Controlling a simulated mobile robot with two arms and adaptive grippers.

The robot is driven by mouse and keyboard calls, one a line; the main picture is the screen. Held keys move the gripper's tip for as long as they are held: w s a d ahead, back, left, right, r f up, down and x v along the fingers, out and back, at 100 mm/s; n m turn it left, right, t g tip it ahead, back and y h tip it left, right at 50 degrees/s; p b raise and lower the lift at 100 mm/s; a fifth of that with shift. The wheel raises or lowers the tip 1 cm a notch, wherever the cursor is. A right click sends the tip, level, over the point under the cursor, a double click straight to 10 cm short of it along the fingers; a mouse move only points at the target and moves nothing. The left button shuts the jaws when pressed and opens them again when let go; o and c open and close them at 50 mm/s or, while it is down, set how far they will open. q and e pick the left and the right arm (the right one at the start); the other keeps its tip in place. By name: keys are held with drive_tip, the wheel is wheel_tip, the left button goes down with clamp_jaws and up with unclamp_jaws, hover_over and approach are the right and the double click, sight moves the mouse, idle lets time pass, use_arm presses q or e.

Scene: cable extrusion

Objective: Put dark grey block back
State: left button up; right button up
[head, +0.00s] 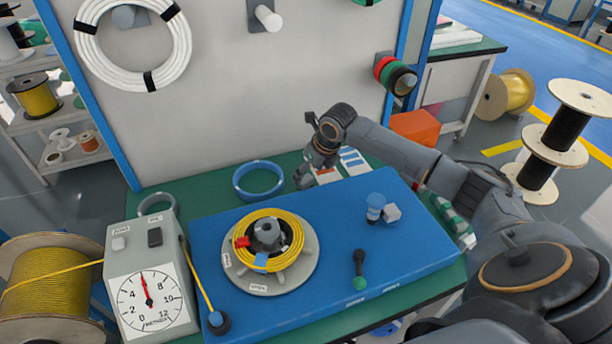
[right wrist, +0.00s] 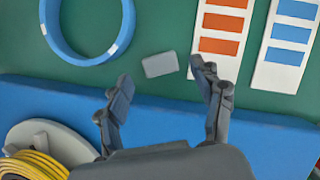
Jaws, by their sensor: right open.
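A grey block (right wrist: 160,65) lies flat on the green table top in the right wrist view, just beyond the blue board's edge. My right gripper (right wrist: 160,84) is open and empty, with its fingertips to either side of this block. In the head view my right gripper (head: 316,174) is at the far edge of the blue board and hides the block. A light grey block (head: 391,213) is on the blue board. My left gripper is out of view.
A blue ring (head: 258,180) lies left of my right gripper. Colour-striped cards (head: 352,161) lie to its right. A yellow cable coil (head: 268,236) sits on a round stand on the blue board (head: 420,245).

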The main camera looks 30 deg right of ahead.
drive_tip(key=v, duration=0.8)
drive_tip(key=shift+s+r, duration=0.1)
drive_tip(key=shift+r, duration=0.1)
